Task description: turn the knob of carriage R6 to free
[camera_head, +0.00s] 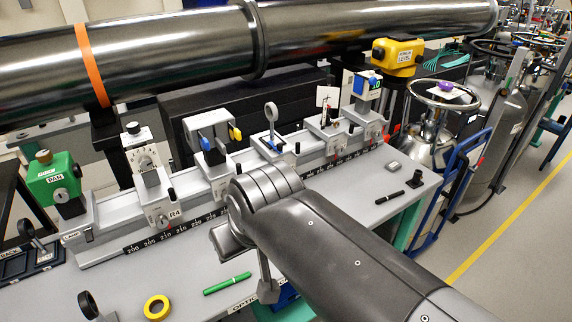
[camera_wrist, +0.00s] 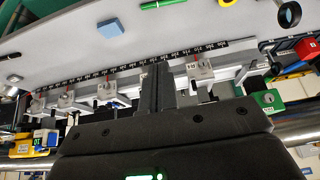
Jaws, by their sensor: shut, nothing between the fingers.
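Several carriages stand on a long rail (camera_head: 80,247) with a black scale strip. One carriage front (camera_head: 160,213) reads R4. No R6 label is readable in either view, so I cannot say for certain which carriage is R6. To the right of R4 are a carriage with a grey bracket (camera_head: 207,124), one with a small ring holder (camera_head: 271,112) and more beyond. In the wrist view, a pale carriage front with a knob (camera_wrist: 107,91) lies left of the fingers. My gripper (camera_wrist: 160,72) is shut and empty, its fingers overlapping the rail in view.
A large dark pipe (camera_head: 160,55) runs above and behind the rail. On the bench lie a green pen (camera_head: 227,284), yellow tape roll (camera_head: 156,307), black marker (camera_head: 390,197) and small grey block (camera_head: 393,166). A green unit (camera_head: 54,178) stands at the rail's left end.

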